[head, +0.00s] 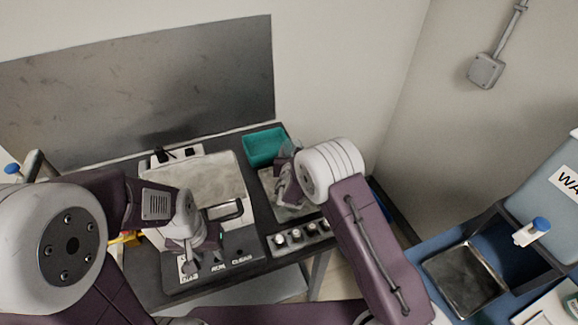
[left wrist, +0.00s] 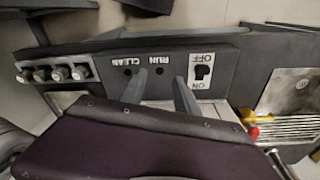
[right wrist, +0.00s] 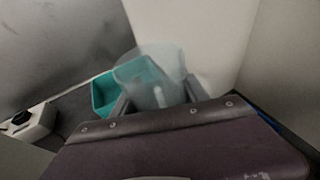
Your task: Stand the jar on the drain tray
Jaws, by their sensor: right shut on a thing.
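My right gripper (right wrist: 158,102) is shut on a clear, see-through jar (right wrist: 160,72), which stands up between its fingers in the right wrist view. In the head view the right gripper (head: 284,182) is over a grey metal tray (head: 292,213) beside the machine, and the jar is mostly hidden by my arm. I cannot tell whether the jar touches this tray. My left gripper (head: 192,262) is open and empty over the machine's front panel; its fingers also show in the left wrist view (left wrist: 160,88).
A teal bin (head: 265,146) stands behind the metal tray. Several knobs (head: 297,236) line its front edge. At far right, a dark square tray (head: 464,280) sits on a blue surface, near a blue-capped bottle (head: 532,232).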

